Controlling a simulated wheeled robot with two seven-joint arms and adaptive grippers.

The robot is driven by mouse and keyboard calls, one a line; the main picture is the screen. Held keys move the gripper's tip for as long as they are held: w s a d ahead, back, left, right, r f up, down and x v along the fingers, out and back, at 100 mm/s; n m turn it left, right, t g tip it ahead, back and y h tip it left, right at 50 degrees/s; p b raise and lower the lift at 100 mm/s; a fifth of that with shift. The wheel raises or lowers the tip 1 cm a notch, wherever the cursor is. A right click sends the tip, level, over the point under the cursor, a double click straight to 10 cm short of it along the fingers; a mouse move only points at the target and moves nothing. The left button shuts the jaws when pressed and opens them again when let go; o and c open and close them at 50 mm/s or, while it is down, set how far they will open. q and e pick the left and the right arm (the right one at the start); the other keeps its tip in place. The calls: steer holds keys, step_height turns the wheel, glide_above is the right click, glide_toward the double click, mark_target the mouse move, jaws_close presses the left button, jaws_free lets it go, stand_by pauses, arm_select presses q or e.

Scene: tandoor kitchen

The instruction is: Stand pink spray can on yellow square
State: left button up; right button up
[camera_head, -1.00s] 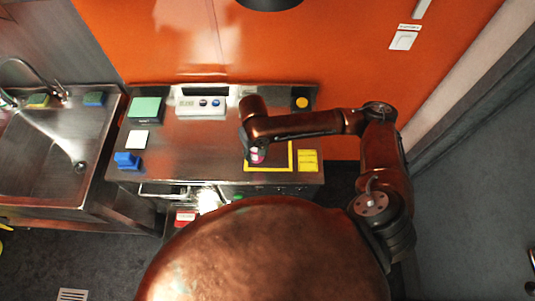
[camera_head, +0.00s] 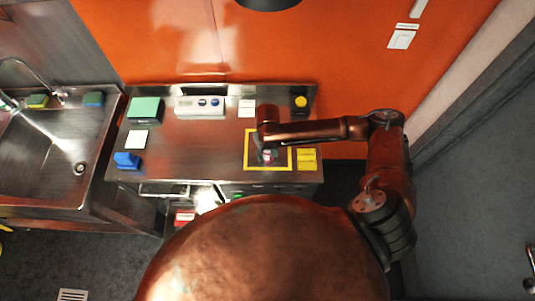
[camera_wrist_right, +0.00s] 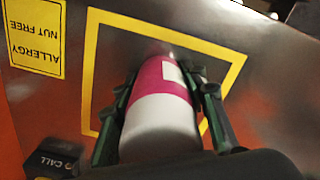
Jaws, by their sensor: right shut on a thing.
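The pink spray can (camera_wrist_right: 162,88), pink with a white part and a pale label, is between the fingers of my right gripper (camera_wrist_right: 165,95) in the right wrist view. The gripper is shut on it. In the head view the can (camera_head: 267,155) shows small below my right gripper (camera_head: 267,151), inside the yellow square (camera_head: 247,135). The yellow square is an outline on the steel counter; it also shows around the can in the right wrist view (camera_wrist_right: 130,22). I cannot tell whether the can touches the counter. My left gripper is not in view.
The steel counter (camera_head: 195,155) also holds a yellow allergy label (camera_head: 306,159) right of the square, a blue object (camera_head: 127,160), a green pad (camera_head: 145,108), a grey device with knobs (camera_head: 200,107) and a yellow button (camera_head: 301,102). A sink (camera_head: 50,150) stands left.

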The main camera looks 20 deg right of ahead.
mark_target(268, 151)
steer(key=o, duration=1.3)
steer(key=shift+f, duration=0.1)
steer(key=shift+o, duration=0.2)
step_height(268, 151, up, 12)
steer(key=shift+r, duration=0.15)
